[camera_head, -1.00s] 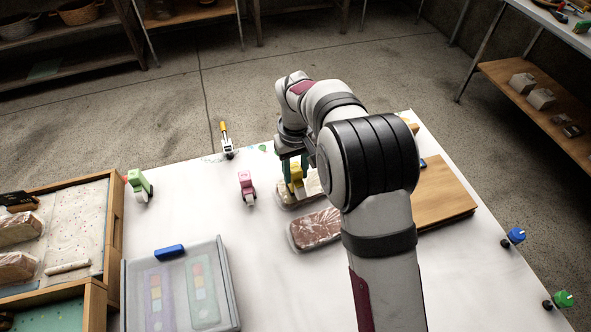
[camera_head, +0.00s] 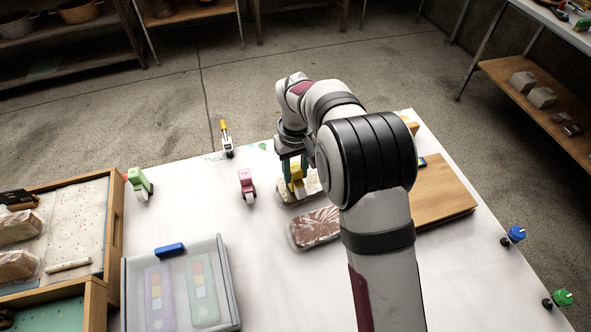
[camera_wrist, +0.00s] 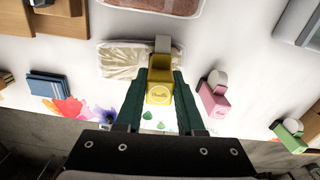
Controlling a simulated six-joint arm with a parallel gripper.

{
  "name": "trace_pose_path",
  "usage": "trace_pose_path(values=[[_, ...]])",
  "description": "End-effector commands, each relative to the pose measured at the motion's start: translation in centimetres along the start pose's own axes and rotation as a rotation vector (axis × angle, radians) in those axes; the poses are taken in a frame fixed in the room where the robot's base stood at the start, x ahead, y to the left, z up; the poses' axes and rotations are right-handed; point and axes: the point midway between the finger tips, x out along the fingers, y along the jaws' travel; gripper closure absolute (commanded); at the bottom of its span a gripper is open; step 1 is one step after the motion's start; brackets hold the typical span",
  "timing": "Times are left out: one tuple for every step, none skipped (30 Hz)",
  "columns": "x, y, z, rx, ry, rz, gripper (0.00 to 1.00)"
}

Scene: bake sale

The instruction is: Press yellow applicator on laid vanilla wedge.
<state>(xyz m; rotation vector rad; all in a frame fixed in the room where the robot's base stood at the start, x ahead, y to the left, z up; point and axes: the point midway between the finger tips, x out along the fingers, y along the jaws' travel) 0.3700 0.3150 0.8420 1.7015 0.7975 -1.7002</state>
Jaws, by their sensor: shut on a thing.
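My gripper (camera_wrist: 161,95) is shut on the yellow applicator (camera_wrist: 160,92), which has a "Vanilla" label in the wrist view. The applicator (camera_head: 296,178) also shows in the head view, partly behind my arm. Its pale roller end reaches over the near-right end of the wrapped vanilla wedge (camera_wrist: 122,60), a cream-coloured piece lying on the white table. In the head view the wedge (camera_head: 287,195) is partly hidden by the gripper and arm. I cannot tell whether the roller touches the wedge.
A pink applicator (camera_head: 247,186) and a green one (camera_head: 139,184) stand to the left. A brown wrapped wedge (camera_head: 315,229) lies close by. A clear-lidded box (camera_head: 230,290) stands at front left; a wooden board (camera_head: 445,195) lies right of my arm.

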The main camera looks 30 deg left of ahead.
Motion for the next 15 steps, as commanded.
trace_pose_path(values=[[-0.1,0.0,0.0,0.000,-0.001,0.000,1.00],[-0.4,0.0,0.0,0.000,0.000,0.000,1.00],[-0.8,0.0,0.0,0.000,0.000,0.000,1.00],[-1.2,0.0,0.0,0.001,0.000,0.000,1.00],[-1.5,0.0,0.0,0.001,0.001,0.000,1.00],[-2.0,0.0,0.0,0.001,0.001,0.000,1.00],[-2.3,0.0,0.0,0.001,0.001,0.000,1.00],[-2.7,0.0,0.0,0.000,0.001,0.000,1.00],[-3.1,0.0,0.0,0.000,0.000,0.000,1.00],[-3.5,0.0,0.0,-0.001,0.001,0.001,1.00],[-3.8,0.0,-0.1,0.000,0.001,0.001,1.00],[-4.3,0.0,0.0,0.001,0.002,0.000,1.00],[-4.6,0.0,0.0,0.001,0.002,0.000,1.00],[-4.9,0.0,0.0,0.001,0.001,0.000,1.00],[-5.4,0.0,0.0,0.000,0.001,0.000,1.00]])
